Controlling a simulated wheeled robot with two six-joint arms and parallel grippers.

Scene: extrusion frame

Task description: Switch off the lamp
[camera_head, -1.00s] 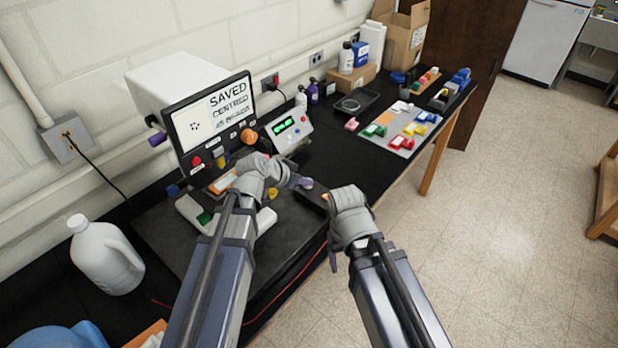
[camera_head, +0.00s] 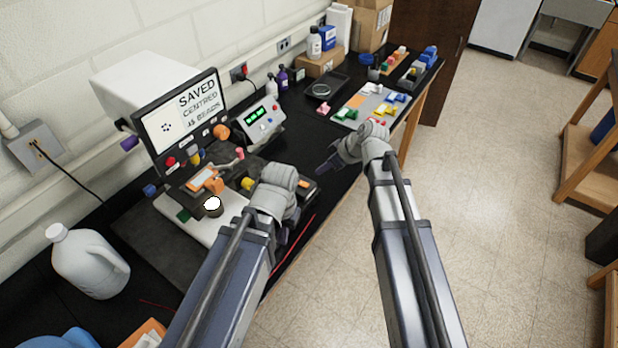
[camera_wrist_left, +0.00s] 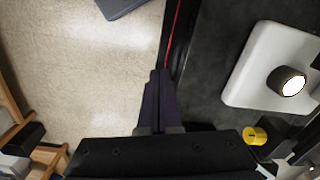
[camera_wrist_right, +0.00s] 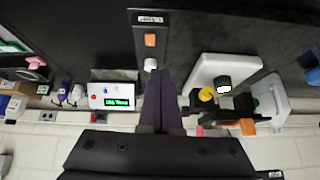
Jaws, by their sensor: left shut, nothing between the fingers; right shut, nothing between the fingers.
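A dark control box labelled LAMP (camera_wrist_right: 150,17) has an orange switch (camera_wrist_right: 150,40) and a pale knob (camera_wrist_right: 150,64) in the right wrist view. In the head view the box (camera_head: 308,190) is partly hidden by my left gripper. A black cylinder with a glowing white top (camera_head: 213,203) stands on a white base (camera_head: 230,210); it also shows in the left wrist view (camera_wrist_left: 288,82). My left gripper (camera_head: 281,238) is shut and empty by the table's front edge, pointing down. My right gripper (camera_head: 323,172) is shut and empty, its tips close to the LAMP box.
A monitor (camera_head: 182,118) reading SAVED and a meter with a green display (camera_head: 260,119) stand behind. A white jug (camera_head: 90,262) is at the left. A grey mat with coloured blocks (camera_head: 372,106) lies at the far right. A red cable (camera_wrist_left: 173,30) runs along the front edge.

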